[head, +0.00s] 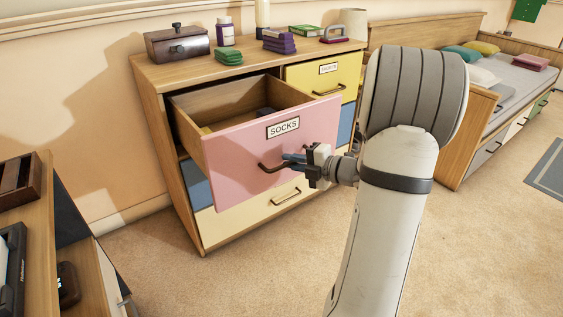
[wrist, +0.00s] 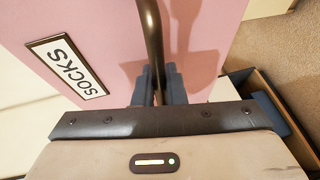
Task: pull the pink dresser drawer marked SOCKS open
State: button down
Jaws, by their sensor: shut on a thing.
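The pink SOCKS drawer (head: 235,150) is at the upper left of the wooden dresser (head: 155,105) and stands well out from it, with its inside showing in the head view. Its label (head: 283,127) reads SOCKS; the label also shows at the left of the wrist view (wrist: 67,67). My gripper (head: 297,160) is at the right part of the drawer front. In the wrist view its fingers (wrist: 158,88) are shut around the bar of the drawer's dark handle (wrist: 151,35). A small dark item (head: 266,111) lies inside the drawer.
A yellow drawer (head: 325,75) is beside it and a cream drawer (head: 250,214) below, both shut. A box, bottles and folded cloths stand on the dresser top. A bed (head: 500,90) is at the right, a desk (head: 40,225) at the left. Carpet in front is clear.

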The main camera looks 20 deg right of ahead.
jog(key=shift+w+d, duration=0.1)
jog(key=shift+d, duration=0.2)
jog(key=c, duration=1.8)
grip_release()
jog(key=shift+d, duration=0.1)
jog(key=o, duration=0.3)
jog(key=shift+a, duration=0.25)
jog(key=p+v, duration=0.2)
jog(key=v, duration=0.5)
jog(key=shift+s+d, duration=0.25)
jog(key=shift+s, duration=0.1)
